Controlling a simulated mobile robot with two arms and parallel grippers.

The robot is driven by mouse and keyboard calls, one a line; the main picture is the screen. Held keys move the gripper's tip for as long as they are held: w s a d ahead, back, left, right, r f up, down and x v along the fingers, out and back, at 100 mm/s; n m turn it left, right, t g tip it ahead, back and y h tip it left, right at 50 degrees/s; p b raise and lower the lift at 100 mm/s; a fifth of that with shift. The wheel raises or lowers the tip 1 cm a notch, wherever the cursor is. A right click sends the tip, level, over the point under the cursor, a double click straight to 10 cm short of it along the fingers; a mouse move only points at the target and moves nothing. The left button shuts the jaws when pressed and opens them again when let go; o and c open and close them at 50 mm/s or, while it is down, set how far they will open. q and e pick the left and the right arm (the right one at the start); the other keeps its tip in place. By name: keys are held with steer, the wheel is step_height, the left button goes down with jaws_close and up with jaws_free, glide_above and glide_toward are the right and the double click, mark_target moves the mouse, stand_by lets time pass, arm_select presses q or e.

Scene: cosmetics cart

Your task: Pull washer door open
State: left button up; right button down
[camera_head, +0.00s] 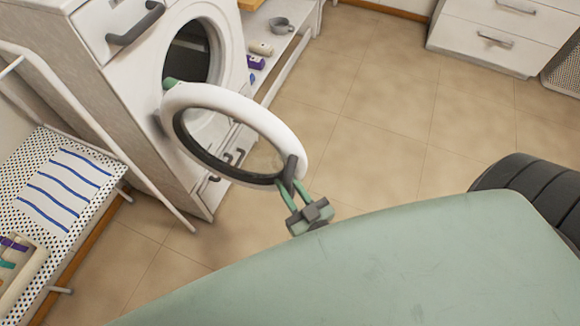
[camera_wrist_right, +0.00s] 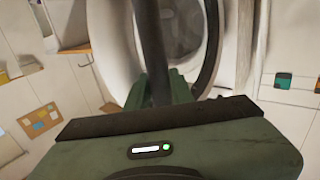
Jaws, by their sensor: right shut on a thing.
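The washer (camera_head: 130,75) is a white front-loader at the upper left of the head view. Its round door (camera_head: 234,105), a white ring with a dark inner rim and glass, stands swung out from the dark drum opening (camera_head: 188,52). My right gripper (camera_head: 293,184) is shut on the dark door handle (camera_head: 290,170) at the door's free edge. In the right wrist view the dark handle (camera_wrist_right: 152,50) runs between the green fingers (camera_wrist_right: 160,92), with the door ring behind. My left gripper is not in view.
A white shelf (camera_head: 285,65) with a grey cup (camera_head: 281,24) and small bottles stands right of the washer. A dotted bench (camera_head: 30,165) with a striped cloth (camera_head: 65,185) is at the left. White drawers (camera_head: 490,35) stand at the upper right. The tiled floor (camera_head: 385,110) between is clear.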

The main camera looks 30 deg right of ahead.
steer(key=shift+r, duration=0.15)
steer(key=c, duration=1.2)
jaws_free()
steer(key=shift+w+a, duration=0.1)
steer(key=shift+c, duration=0.2)
steer(key=shift+s+f, duration=0.2)
steer(key=shift+s, duration=0.2)
steer(key=s+b, duration=0.1)
steer(key=s, duration=0.6)
steer(key=shift+d+b, duration=0.25)
steer(key=shift+b, duration=0.1)
